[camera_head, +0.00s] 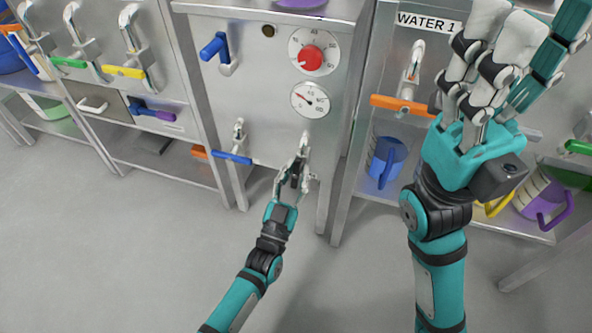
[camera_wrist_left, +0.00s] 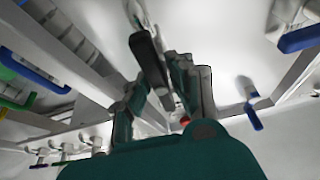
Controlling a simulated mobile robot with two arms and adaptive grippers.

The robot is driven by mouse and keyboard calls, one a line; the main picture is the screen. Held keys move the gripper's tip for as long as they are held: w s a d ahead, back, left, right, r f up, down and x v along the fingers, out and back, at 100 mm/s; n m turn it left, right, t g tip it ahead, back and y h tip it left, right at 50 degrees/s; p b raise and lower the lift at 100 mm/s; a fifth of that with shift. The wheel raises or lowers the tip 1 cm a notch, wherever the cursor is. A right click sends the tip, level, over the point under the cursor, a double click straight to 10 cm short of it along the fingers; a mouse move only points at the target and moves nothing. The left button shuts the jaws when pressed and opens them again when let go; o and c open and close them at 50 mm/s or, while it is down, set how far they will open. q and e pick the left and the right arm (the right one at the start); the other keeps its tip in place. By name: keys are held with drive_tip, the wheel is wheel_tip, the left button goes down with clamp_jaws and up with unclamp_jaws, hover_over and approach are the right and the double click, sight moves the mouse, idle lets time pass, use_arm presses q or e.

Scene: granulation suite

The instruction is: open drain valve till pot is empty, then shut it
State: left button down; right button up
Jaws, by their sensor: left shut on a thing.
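The steel pot cabinet (camera_head: 262,90) stands in the middle, with several fittings on its front. Low on it, right of centre, is a tap (camera_head: 305,143) with a dark handle. My left gripper (camera_head: 294,172) is shut on this dark handle, which shows in the left wrist view (camera_wrist_left: 148,58) hanging from a silver fitting between my fingers. Low on its left is a tap with a blue handle (camera_head: 232,158), turned sideways. The pot's contents and any flow are hidden. My right gripper (camera_head: 488,70) is raised at the right, fingers spread, with nothing seen in it.
A red dial (camera_head: 307,58) and a round gauge (camera_head: 310,99) sit above the tap. A blue lever (camera_head: 212,47) is at upper left. The WATER 1 cabinet, with an orange-handled tap (camera_head: 398,103) and a blue jug (camera_head: 388,158) below, stands right. The grey floor is clear.

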use_arm(q)
drive_tip(key=shift+f+n+y, duration=0.1)
drive_tip(key=shift+n+y, duration=0.2)
drive_tip(key=shift+n, duration=0.6)
drive_tip(key=c, duration=1.3)
unclamp_jaws()
drive_tip(key=shift+o, duration=0.2)
drive_tip(key=v, duration=0.7)
drive_tip(key=shift+s+f, duration=0.15)
drive_tip(key=shift+s, duration=0.05)
